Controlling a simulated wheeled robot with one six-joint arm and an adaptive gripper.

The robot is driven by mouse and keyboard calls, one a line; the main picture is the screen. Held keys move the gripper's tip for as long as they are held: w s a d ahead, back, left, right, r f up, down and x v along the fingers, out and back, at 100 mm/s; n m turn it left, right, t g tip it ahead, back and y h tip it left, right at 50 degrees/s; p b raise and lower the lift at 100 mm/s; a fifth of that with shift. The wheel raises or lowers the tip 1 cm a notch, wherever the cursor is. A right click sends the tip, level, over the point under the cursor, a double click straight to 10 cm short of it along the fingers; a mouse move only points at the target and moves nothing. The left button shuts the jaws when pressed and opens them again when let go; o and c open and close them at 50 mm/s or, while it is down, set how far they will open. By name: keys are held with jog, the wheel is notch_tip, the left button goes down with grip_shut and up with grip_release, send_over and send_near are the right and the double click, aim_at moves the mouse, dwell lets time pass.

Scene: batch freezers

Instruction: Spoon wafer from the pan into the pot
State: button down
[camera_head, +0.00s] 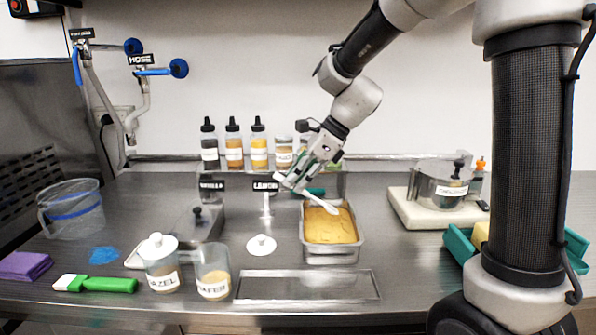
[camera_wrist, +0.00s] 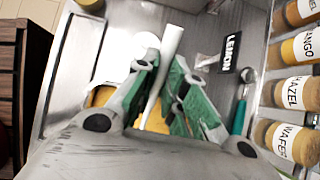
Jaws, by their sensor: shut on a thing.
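My gripper (camera_head: 293,182) is shut on a white spoon (camera_head: 322,204), held tilted above the far part of a metal pan (camera_head: 332,257) of yellow contents. Whether the spoon touches the contents, and whether it carries anything, I cannot tell. In the wrist view the green-padded fingers (camera_wrist: 165,85) close around the white handle (camera_wrist: 170,44), with yellow showing behind them. A clear pot labelled WAFER (camera_head: 213,287) stands open front left, with tan contents low inside. A white lid (camera_head: 261,246) lies on the counter between pot and pan.
A lidded pot labelled HAZEL (camera_head: 162,277) stands left of the WAFER pot. Bottles (camera_head: 233,149) and labelled jars (camera_wrist: 291,93) line the back shelf. A clear jug (camera_head: 70,212) and green brush (camera_head: 100,284) are left. A cutting board (camera_head: 420,215) holds containers right.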

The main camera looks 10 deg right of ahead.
aim_at(305, 195)
jog(key=shift+d+f, duration=0.15)
jog(key=shift+f, duration=1.05)
jog(key=shift+d+f, duration=0.1)
jog(key=shift+f, duration=1.05)
jog(key=shift+d+f, duration=0.1)
jog(key=shift+d, duration=0.1)
jog(key=shift+s+d, duration=0.15)
jog(key=shift+d, duration=0.35)
jog(key=shift+s+d, duration=0.15)
jog(key=shift+d, duration=0.35)
jog(key=shift+a+f+h, duration=0.25)
jog(key=shift+a+h, duration=0.25)
jog(key=shift+a, duration=0.05)
jog(key=shift+w+a+r, duration=0.1)
jog(key=shift+w+r, duration=0.05)
jog(key=shift+r, duration=0.35)
jog(key=shift+a+r, duration=0.15)
jog(key=shift+r, duration=1.75)
jog(key=shift+w+a+g+h, duration=0.1)
jog(key=shift+a+g+h, duration=0.3)
jog(key=shift+a+h, duration=0.45)
jog(key=shift+w+a+r+h, duration=0.2)
jog(key=shift+a+h, duration=0.3)
jog(key=shift+h, duration=0.65)
